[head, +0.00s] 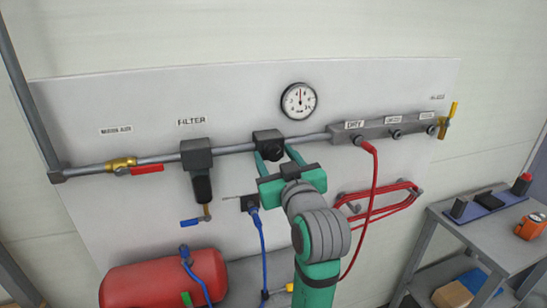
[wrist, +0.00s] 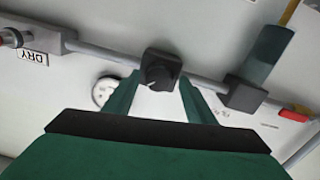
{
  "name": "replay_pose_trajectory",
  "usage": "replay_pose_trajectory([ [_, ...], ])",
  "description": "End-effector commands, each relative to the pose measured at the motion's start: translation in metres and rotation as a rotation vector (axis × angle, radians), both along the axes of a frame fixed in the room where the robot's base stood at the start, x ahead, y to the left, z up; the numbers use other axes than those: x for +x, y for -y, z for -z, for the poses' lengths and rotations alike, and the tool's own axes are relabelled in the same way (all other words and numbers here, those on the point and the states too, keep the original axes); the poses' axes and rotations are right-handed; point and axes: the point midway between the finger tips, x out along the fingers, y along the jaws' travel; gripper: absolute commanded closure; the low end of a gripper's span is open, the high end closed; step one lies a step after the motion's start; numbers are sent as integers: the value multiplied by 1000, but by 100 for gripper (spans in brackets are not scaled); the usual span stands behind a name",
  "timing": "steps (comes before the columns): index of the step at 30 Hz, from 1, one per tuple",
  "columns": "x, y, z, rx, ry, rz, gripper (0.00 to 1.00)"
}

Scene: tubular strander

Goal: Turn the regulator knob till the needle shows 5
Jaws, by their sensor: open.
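The regulator (head: 268,136) is a dark block on the grey pipe with a round black knob (head: 273,154) on its front. The knob also shows in the wrist view (wrist: 158,75). My gripper (head: 277,158) is open, its two green fingers reaching toward the panel on either side of the knob. In the wrist view a gap shows between the knob and each finger (wrist: 160,88); contact is not seen. The round white gauge (head: 298,101) sits above the pipe, its needle roughly upright; the numbers are too small to read. In the wrist view a finger partly hides the gauge (wrist: 103,91).
A filter (head: 197,160) and a red-handled valve (head: 146,169) are left on the pipe; a manifold (head: 375,130) with a red hose (head: 372,200) is right. A blue hose (head: 262,240) hangs below. A red tank (head: 160,282) and grey cart (head: 480,235) stand lower down.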

Motion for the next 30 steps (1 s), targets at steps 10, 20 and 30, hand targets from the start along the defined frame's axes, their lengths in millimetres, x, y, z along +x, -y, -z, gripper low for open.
replay_pose_trajectory([
  [10, 0, 3, 0, 1, -1, 4, 91],
  [20, -1, 0, 0, 116, -37, 1, 91],
  [30, -1, -1, 0, 119, -38, -1, 50],
])
